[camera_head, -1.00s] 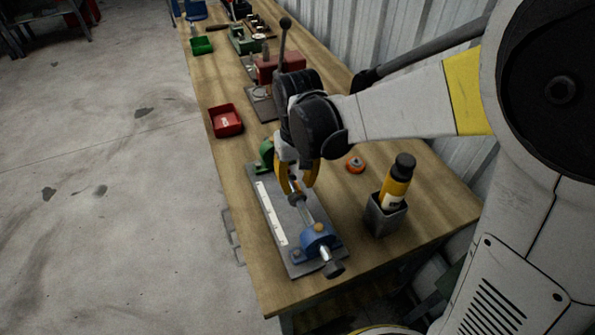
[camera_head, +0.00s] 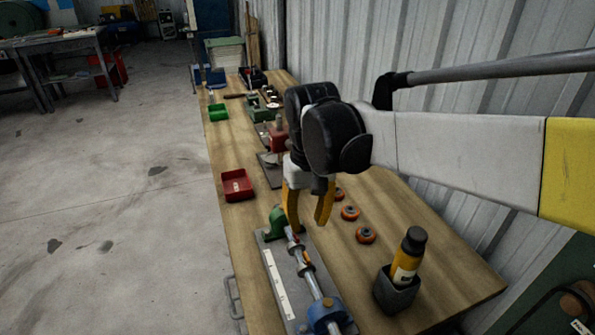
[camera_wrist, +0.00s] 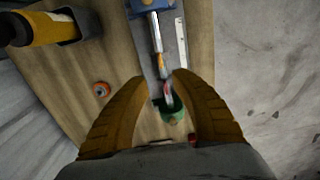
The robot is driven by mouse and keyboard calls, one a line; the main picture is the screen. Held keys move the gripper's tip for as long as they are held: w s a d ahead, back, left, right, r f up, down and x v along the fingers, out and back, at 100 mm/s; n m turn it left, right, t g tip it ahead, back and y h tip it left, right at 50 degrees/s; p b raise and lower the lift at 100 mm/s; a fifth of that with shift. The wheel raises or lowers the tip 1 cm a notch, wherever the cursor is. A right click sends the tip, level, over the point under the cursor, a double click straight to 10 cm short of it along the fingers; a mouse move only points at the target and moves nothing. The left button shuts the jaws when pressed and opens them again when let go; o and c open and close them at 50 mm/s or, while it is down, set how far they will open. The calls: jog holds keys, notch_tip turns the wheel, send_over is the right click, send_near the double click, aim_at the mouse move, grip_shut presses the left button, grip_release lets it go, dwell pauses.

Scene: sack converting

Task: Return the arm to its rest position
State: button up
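My gripper (camera_head: 308,212) is above the workbench with its two yellow fingers spread and nothing between them. In the wrist view the open fingers (camera_wrist: 160,82) point down toward the bench fixture. The fixture has a grey base plate with a white scale strip (camera_head: 279,284), a green block (camera_head: 278,221) and a blue block (camera_head: 325,315). A metal rod (camera_head: 312,284) with orange marks lies between the blocks; it also shows in the wrist view (camera_wrist: 157,38). My gripper is apart from it. My arm reaches in from the right.
Orange rings (camera_head: 350,213) lie right of the fixture. A yellow, black-capped bottle (camera_head: 409,255) stands in a dark holder (camera_head: 396,293). A red bin (camera_head: 237,185), green bin (camera_head: 218,112) and red device (camera_head: 278,138) are farther back. A corrugated wall (camera_head: 450,70) borders the bench's right.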

jog(key=s+d+f+m+t, duration=0.1)
jog(key=s+d+m+t, duration=0.2)
jog(key=s+d+t, duration=0.4)
jog(key=s+d, duration=0.4)
jog(key=d, duration=0.2)
jog(key=shift+d+b, duration=0.15)
jog(key=shift+b, duration=0.2)
